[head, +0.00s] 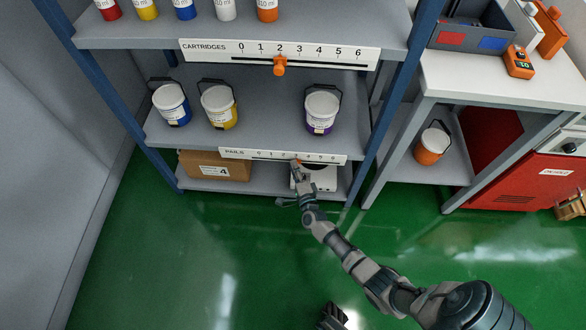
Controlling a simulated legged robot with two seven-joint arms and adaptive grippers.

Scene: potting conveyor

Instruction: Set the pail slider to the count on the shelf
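The pail slider's label strip (240,154), marked PAILS with a number scale, runs along the middle shelf's front edge. A trace of orange, perhaps its knob, shows near the middle of the scale, mostly hidden by my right gripper (297,169). The gripper's tips are at the strip, around the 3; whether they touch the knob or are closed is unclear. On the shelf above stand a blue pail (172,106), a yellow pail (219,107) and, past a gap, a purple pail (321,113). A dark ribbed part at the bottom edge may be my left gripper.
Above is the cartridges slider (280,66), its orange knob at 2, below several cartridges. A cardboard box (214,166) and a white device (322,180) sit on the bottom shelf. An orange pail (431,148) stands under the right bench. The green floor in front is clear.

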